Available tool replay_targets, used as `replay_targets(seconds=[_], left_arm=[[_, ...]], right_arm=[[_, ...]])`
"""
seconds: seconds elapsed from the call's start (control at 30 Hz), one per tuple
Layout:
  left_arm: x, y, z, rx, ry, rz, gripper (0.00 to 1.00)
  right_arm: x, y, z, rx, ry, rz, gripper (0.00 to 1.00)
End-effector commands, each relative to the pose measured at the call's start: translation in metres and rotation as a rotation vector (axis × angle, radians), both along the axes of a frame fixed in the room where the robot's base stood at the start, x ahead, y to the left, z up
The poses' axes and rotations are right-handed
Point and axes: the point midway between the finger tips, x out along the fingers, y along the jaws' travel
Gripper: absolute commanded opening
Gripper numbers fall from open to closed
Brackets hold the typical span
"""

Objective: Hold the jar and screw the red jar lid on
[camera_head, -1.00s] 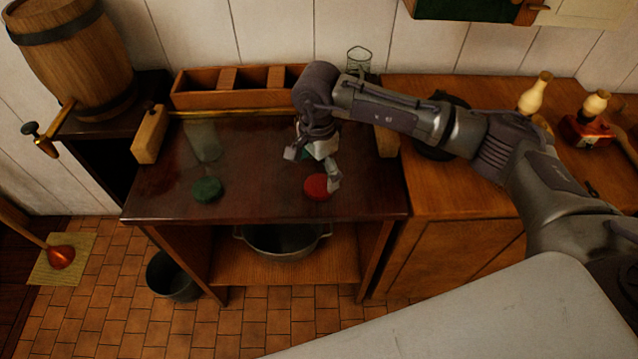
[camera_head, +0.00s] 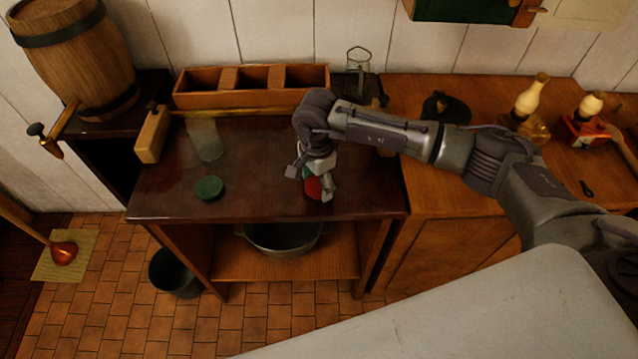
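The red jar lid (camera_head: 313,188) lies on the dark table near its front edge, right of the middle. My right gripper (camera_head: 309,186) points down over it with its fingers apart, one to the lid's left and one overlapping its right side. Part of the lid is hidden, and I cannot tell whether a finger touches it. A clear glass jar (camera_head: 205,140), faint against the wood, is at the back left of the table, with no lid visible on it. My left gripper is not in view.
A green lid (camera_head: 209,188) lies in front of the jar. A wooden divided box (camera_head: 250,98) and a brass rail (camera_head: 240,111) border the table's back. A wooden block (camera_head: 152,134) stands at the left edge. Lamps (camera_head: 530,105) stand on the right counter.

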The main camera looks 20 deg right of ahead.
Motion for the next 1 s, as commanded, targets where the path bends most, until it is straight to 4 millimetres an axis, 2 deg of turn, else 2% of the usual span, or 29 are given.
replay_targets(seconds=[0.43,0.57,0.67,1.0], left_arm=[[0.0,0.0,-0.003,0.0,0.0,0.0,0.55],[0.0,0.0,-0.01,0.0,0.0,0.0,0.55],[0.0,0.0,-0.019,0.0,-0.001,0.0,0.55],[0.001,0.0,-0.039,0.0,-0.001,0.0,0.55]], right_arm=[[0.001,0.0,0.005,0.001,-0.002,0.0,0.53],[0.001,0.0,0.018,0.0,-0.004,0.002,0.53],[0.002,0.0,0.037,0.001,-0.007,0.001,0.53],[-0.057,-0.051,0.082,-0.003,-0.004,-0.001,0.53]])
